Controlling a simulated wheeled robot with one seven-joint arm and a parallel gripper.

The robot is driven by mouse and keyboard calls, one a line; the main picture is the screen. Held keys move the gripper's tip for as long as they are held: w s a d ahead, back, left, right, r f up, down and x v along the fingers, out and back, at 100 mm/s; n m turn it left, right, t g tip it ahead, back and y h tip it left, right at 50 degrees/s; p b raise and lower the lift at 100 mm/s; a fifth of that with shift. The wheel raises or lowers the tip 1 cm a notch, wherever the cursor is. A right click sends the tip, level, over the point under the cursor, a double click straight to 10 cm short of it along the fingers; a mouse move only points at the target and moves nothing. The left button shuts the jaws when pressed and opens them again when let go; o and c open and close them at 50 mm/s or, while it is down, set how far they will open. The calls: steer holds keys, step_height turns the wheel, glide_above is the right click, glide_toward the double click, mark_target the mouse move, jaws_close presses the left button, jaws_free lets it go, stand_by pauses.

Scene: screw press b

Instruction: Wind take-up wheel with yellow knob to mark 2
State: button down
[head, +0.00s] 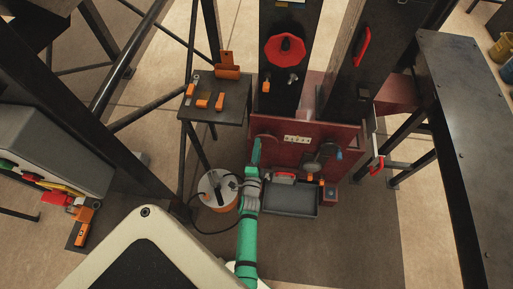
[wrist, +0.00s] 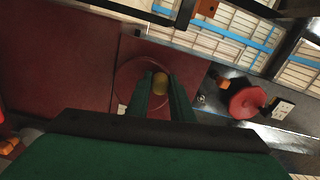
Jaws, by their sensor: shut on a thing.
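The take-up wheel is a thin dark red ring (wrist: 143,58) on a dark red panel in the wrist view. The yellow knob (wrist: 160,83) sits at the right part of the ring, between my fingertips. My gripper (wrist: 160,92) is shut on the knob. In the head view my green gripper (head: 257,146) reaches the left part of the red panel (head: 280,152). It largely hides the wheel and the knob there. A pale plate with dark marks (head: 297,139) is right of the gripper; its figures are too small to read.
A red handwheel (head: 284,50) is on the dark column above. A crank with a blue knob (head: 338,154) is right on the red panel. A grey tray (head: 290,200) lies below. A small dark table (head: 215,108) with orange-handled items stands left.

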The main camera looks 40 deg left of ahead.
steer(key=m, duration=0.3)
steer(key=d+r+m, duration=0.1)
steer(key=shift+w+m, duration=0.3)
steer(key=shift+w+d+r+m, duration=0.1)
steer(key=shift+w+d+m, duration=0.1)
steer(key=shift+m, duration=0.55)
steer(key=shift+w+d+r+m, duration=0.1)
steer(key=shift+d+m, duration=0.1)
steer(key=shift+m, duration=0.55)
steer(key=shift+d, duration=0.1)
steer(key=c, duration=1.6)
jaws_free()
steer(key=shift+o, duration=0.2)
steer(key=v, duration=1)
steer(key=shift+s, duration=0.35)
steer(key=shift+d, duration=0.15)
